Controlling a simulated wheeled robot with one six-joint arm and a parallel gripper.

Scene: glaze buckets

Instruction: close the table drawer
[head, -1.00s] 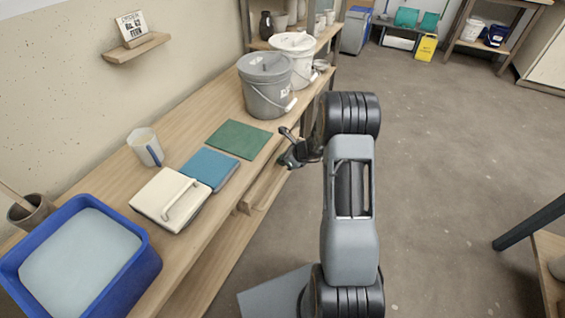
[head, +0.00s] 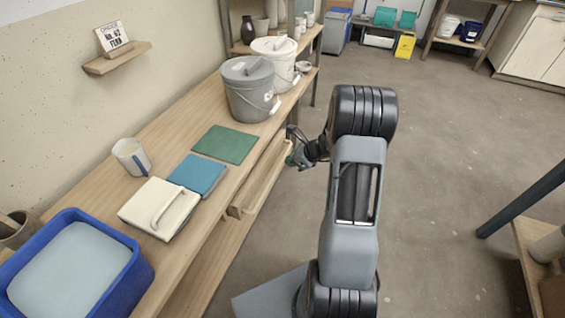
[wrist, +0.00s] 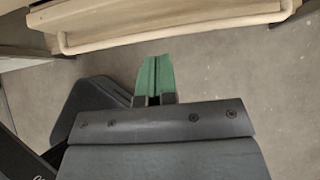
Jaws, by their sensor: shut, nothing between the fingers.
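The wooden table drawer (head: 262,180) sticks out from under the right edge of the worktable (head: 188,128), partly open. In the wrist view, the drawer front (wrist: 150,18) with its long pale bar handle (wrist: 180,31) crosses the top. My gripper (head: 292,158) is beside the far end of the drawer, on its outer side. In the wrist view, my gripper's green fingers (wrist: 155,75) are together and empty. They point toward the handle, with floor showing between them and it. I cannot tell the exact distance.
Open floor (head: 440,140) lies to the right.

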